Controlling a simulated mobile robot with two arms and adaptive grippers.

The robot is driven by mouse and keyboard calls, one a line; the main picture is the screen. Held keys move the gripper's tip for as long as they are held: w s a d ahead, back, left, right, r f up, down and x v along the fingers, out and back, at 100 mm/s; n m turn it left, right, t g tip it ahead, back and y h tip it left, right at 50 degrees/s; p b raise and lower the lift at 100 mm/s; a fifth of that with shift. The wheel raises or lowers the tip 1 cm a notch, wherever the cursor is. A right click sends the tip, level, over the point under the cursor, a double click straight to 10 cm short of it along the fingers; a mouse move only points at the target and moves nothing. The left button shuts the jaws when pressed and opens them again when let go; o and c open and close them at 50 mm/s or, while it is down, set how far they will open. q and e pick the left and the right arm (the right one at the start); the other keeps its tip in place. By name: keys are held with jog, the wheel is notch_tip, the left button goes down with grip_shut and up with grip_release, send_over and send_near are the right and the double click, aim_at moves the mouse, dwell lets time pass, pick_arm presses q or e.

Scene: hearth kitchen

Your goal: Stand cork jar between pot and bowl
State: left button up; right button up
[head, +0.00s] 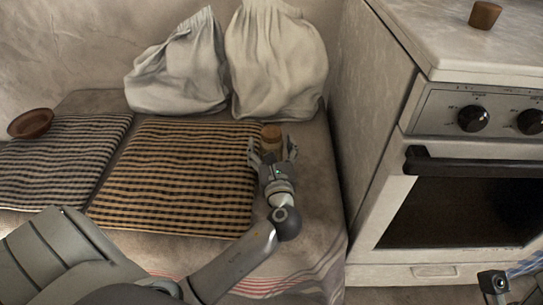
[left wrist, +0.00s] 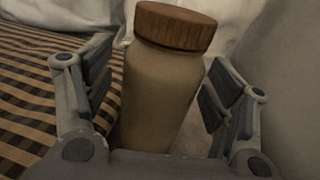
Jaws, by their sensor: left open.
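The cork jar (head: 271,133) stands on the bench at the right of the checked cushions, below the sacks. In the left wrist view the jar (left wrist: 160,90) is tan with a brown cork lid and stands between my open fingers, with a gap visible on each side. My left gripper (head: 273,153) is open around it. A shallow brown bowl (head: 30,123) rests on the far-left cushion. I see no clear pot. A grey part at the bottom right edge seems to be my right gripper (head: 493,284); its jaws cannot be made out.
Two pale sacks (head: 277,60) lean on the wall behind the jar. Checked cushions (head: 178,175) cover much of the bench. A white stove (head: 460,180) stands at the right, with a small brown cup-like object (head: 485,15) on the pale top above it.

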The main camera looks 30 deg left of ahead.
pick_arm(q)
jog(key=c, duration=1.3)
jog(key=shift+r, duration=0.1)
jog(key=shift+c, duration=1.3)
